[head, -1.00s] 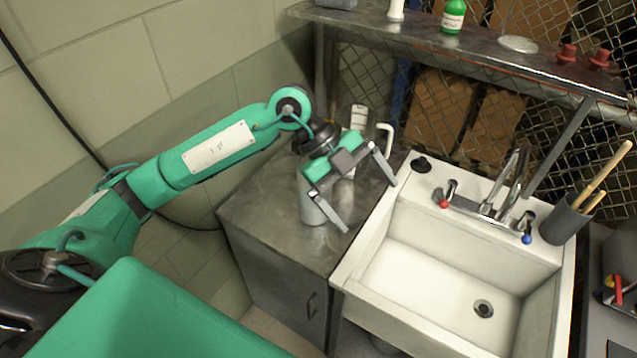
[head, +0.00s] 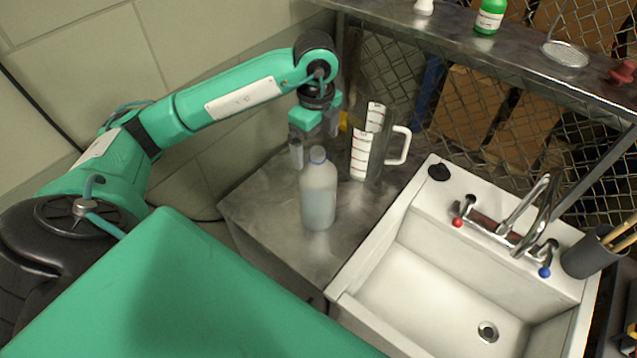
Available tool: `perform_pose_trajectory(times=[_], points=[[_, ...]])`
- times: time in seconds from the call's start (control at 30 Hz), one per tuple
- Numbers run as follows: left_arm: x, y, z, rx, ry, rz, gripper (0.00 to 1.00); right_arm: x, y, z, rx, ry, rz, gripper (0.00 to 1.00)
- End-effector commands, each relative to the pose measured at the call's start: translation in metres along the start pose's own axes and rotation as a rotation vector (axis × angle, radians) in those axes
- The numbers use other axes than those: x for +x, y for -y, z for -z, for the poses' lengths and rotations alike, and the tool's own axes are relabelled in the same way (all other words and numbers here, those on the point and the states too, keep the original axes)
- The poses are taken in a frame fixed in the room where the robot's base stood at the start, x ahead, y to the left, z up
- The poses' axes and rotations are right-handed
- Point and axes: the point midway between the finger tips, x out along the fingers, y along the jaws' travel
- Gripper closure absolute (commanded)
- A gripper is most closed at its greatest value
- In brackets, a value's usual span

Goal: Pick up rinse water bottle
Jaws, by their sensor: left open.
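The rinse water bottle (head: 318,197) is a translucent bottle with a blue-rimmed neck. It stands upright on the metal counter (head: 268,222) left of the sink. My left gripper (head: 312,152) points down just behind the bottle's top as seen from the head. Its jaws are open, and the bottle's neck partly hides the fingers. I cannot tell whether they touch the bottle. My right gripper is not in view.
A clear measuring jug (head: 370,148) with a white handle stands close behind and right of the bottle. The white sink (head: 440,290) is to the right. A metal shelf (head: 480,50) runs above, holding a green bottle (head: 489,16).

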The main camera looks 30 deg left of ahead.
Motion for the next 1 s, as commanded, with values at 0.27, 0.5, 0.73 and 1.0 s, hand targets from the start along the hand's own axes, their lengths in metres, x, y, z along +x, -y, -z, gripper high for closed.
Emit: perform_pose_trajectory(times=[0.27,0.5,0.73,1.0], points=[[0.03,0.0,0.0,0.001,-0.001,0.0,0.0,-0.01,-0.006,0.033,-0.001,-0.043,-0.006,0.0],[0.045,0.002,0.0,-0.001,0.0,-0.004,0.0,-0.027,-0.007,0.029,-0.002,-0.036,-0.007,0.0],[0.075,0.004,0.001,0.0,-0.001,-0.003,0.0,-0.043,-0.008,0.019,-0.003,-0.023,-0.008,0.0],[0.084,0.005,0.001,0.002,-0.001,0.0,0.0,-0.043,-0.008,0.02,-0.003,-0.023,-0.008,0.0]])
